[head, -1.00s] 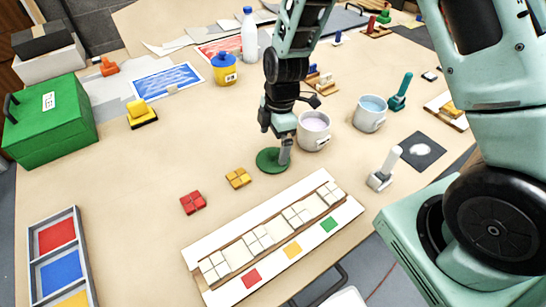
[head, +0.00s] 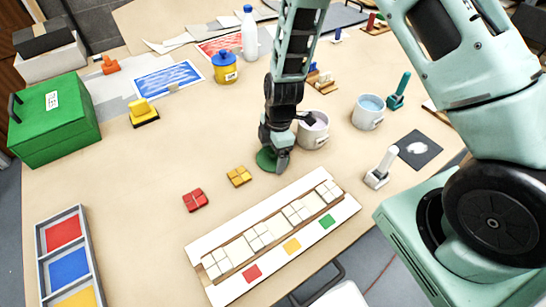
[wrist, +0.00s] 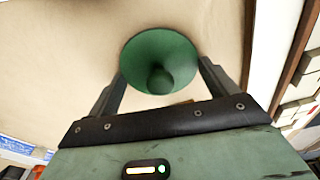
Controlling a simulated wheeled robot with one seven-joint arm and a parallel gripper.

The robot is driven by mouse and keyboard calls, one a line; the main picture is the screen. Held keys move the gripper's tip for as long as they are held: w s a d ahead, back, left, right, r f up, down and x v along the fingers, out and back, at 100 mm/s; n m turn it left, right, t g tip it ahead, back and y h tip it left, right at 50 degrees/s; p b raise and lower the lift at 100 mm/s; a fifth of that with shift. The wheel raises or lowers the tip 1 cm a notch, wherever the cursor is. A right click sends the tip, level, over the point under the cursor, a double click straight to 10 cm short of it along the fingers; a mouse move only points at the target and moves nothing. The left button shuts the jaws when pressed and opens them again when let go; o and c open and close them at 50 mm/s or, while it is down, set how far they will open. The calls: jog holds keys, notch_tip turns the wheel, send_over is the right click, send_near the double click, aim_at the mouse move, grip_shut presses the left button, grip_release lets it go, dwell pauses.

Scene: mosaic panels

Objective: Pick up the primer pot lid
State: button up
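A round green lid (head: 265,159) with a knob in its middle lies flat on the table, beside a grey-white pot with pale lilac contents (head: 313,133). My gripper (head: 280,167) points down at the lid and hides part of it in the head view. In the wrist view the lid (wrist: 150,47) shows with its knob between the two spread fingers of my gripper (wrist: 162,74). The fingers are open, with no visible contact on the knob. The exact height of the fingertips over the lid cannot be told.
A pot with blue contents (head: 368,112) stands right of the lilac one. Yellow tiles (head: 239,176) and red tiles (head: 195,200) lie left of the lid. A mosaic panel (head: 225,291) lies in front. A white-handled tool (head: 382,167) stands at right.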

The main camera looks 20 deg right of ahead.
jog(key=shift+r, duration=0.1)
jog(key=r, duration=0.3)
jog(key=r+b, duration=0.1)
jog(key=r, duration=0.3)
jog(key=d+r, duration=0.1)
jog(key=r, duration=0.2)
jog(key=shift+w+r, duration=0.15)
jog(key=w+d+r+p, duration=0.2)
jog(key=d+r+p, duration=0.3)
jog(key=d+p, duration=0.5)
jog(key=d+f+b, duration=0.1)
jog(key=b, duration=0.1)
jog(key=f+b, duration=0.2)
jog(key=d+f+b, duration=0.1)
jog(key=f+b, duration=0.1)
jog(key=shift+w+d+b, duration=0.25)
jog(key=shift+d+b, duration=0.05)
jog(key=shift+d, duration=0.05)
jog(key=shift+f+b, duration=0.45)
jog(key=shift+f, duration=0.25)
jog(key=shift+f+p, duration=0.15)
jog(key=shift+p, duration=0.2)
dwell(1.3)
